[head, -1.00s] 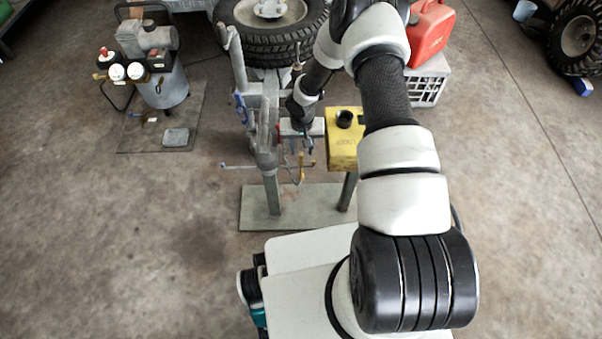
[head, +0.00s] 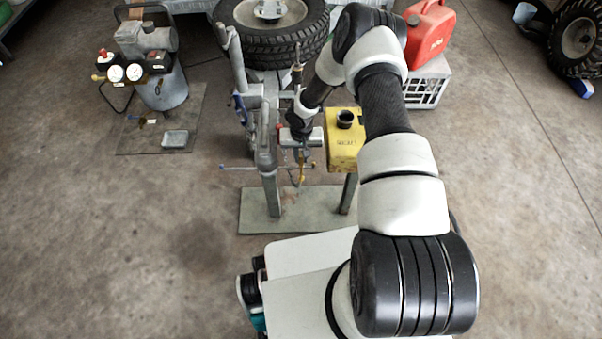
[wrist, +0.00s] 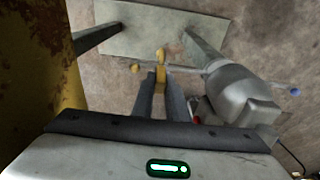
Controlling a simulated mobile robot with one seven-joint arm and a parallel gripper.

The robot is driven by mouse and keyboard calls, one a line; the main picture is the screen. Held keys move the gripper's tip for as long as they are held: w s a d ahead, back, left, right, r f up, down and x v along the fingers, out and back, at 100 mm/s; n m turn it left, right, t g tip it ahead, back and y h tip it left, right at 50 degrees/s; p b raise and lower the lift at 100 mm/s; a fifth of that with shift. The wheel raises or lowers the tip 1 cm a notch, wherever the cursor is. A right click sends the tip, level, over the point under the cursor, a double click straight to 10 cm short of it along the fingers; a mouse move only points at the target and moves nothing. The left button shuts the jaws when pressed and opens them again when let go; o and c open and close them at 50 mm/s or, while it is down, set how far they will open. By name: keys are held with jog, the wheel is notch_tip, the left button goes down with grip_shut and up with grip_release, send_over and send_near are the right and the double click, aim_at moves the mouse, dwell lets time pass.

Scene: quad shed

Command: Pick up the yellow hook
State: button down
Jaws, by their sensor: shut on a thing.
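The yellow hook (wrist: 160,76) is small and sits between the fingertips of my gripper (wrist: 160,88) in the wrist view. The fingers are closed on it, and part of it shows beyond the tips. In the head view the hook (head: 302,172) is a thin yellow shape just below my gripper (head: 301,157), which points down beside the grey stand. Whether the hook still touches the stand or its thin cross bar cannot be told.
The grey stand (head: 268,158) has a post and a thin cross bar (head: 240,168) close to my gripper. A yellow box (head: 343,155) stands close on the right. A compressor (head: 160,75) is at the left.

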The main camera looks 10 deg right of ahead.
jog(key=shift+r, duration=0.45)
notch_tip(320, 180, up, 3)
jog(key=shift+s+a+p, duration=0.1)
jog(key=shift+s+p, duration=0.05)
jog(key=shift+p, duration=0.55)
jog(key=s+a, duration=0.3)
jog(key=s, duration=1.4)
jog(key=shift+s+f, duration=0.2)
jog(key=shift+w, duration=0.1)
send_over(301, 170)
jog(key=shift+w+d, duration=0.2)
jog(key=shift+w, duration=0.4)
jog(key=shift+w+d, duration=0.15)
jog(key=shift+w, duration=0.45)
jog(key=shift+s+a+f+b, duration=0.1)
jog(key=shift+s+f+b, duration=0.1)
jog(key=shift+f+b, duration=1)
jog(key=shift+f+p, duration=0.35)
jog(key=shift+p, duration=0.05)
